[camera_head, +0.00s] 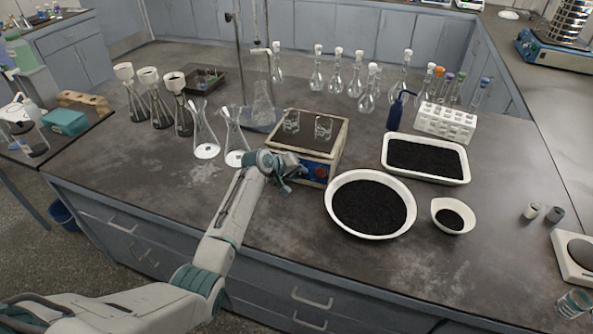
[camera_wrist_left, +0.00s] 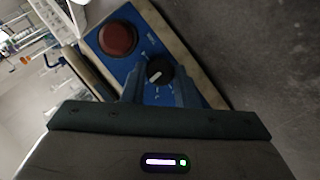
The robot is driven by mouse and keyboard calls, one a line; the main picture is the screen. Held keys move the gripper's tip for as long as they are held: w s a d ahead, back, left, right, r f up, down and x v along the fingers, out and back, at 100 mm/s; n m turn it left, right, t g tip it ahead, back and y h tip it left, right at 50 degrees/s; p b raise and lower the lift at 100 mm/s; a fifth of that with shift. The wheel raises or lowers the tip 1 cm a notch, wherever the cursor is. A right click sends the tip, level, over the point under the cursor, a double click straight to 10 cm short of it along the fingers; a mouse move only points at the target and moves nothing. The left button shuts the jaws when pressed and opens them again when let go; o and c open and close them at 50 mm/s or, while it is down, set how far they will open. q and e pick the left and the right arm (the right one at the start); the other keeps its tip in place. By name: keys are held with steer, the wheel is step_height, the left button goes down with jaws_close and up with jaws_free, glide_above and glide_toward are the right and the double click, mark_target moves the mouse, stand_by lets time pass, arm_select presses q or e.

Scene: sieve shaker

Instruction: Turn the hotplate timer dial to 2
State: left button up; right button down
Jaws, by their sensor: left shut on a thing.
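The hotplate (camera_head: 312,137) stands on the bench, with two small glass beakers on its dark top. Its blue front panel (camera_wrist_left: 110,62) carries a round red knob or button (camera_wrist_left: 117,39) and a black timer dial (camera_wrist_left: 160,71) with a white pointer mark. White markings ring the dial, too small to read. My left gripper (camera_head: 290,182) is at the front panel in the head view. In the left wrist view its fingers (camera_wrist_left: 158,90) are on either side of the black dial, shut on it. The dial is hidden by the gripper in the head view. My right gripper is not in view.
A round white dish of black grains (camera_head: 371,205) stands close to the right of the hotplate. A white tray (camera_head: 425,159) and small bowl (camera_head: 452,217) lie further right. Conical flasks (camera_head: 206,132) stand left. A blue wash bottle (camera_head: 396,112) stands behind.

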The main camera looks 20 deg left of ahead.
arm_select(q)
steer(key=shift+f, duration=0.1)
stand_by(0.3)
steer(key=o, duration=1)
steer(key=b+v, duration=0.1)
steer(key=v, duration=1)
steer(key=shift+d+b, duration=0.1)
steer(key=shift+b, duration=0.3)
